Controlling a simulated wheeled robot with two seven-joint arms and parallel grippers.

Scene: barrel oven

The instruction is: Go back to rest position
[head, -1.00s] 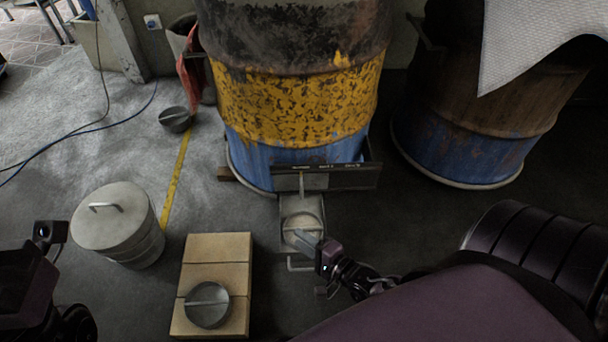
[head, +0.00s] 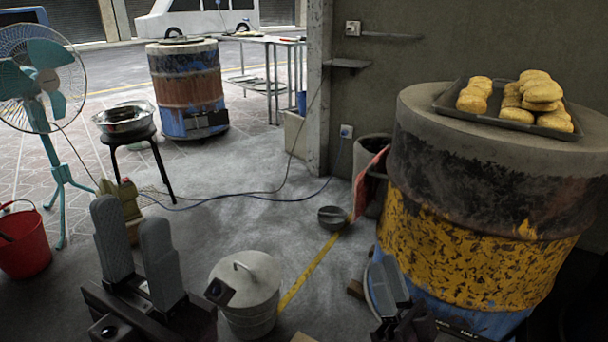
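My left gripper (head: 131,212) stands at the lower left with its two grey fingers pointing up and a clear gap between them. It is open and empty. My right gripper (head: 388,268) is low in the view, in front of the base of the yellow and blue barrel oven (head: 465,235). Its fingers overlap from this angle, so I cannot tell whether they are apart. I see nothing held in it. The lower parts of both arms are cut off by the bottom edge.
A lidded metal bin (head: 246,290) stands between my grippers. A dark round lid (head: 332,217) lies on the floor behind. A tray (head: 448,101) of bread sits on the barrel. A red bucket (head: 22,245), fan (head: 42,85) and stool (head: 125,140) are at left. Cables cross the open floor.

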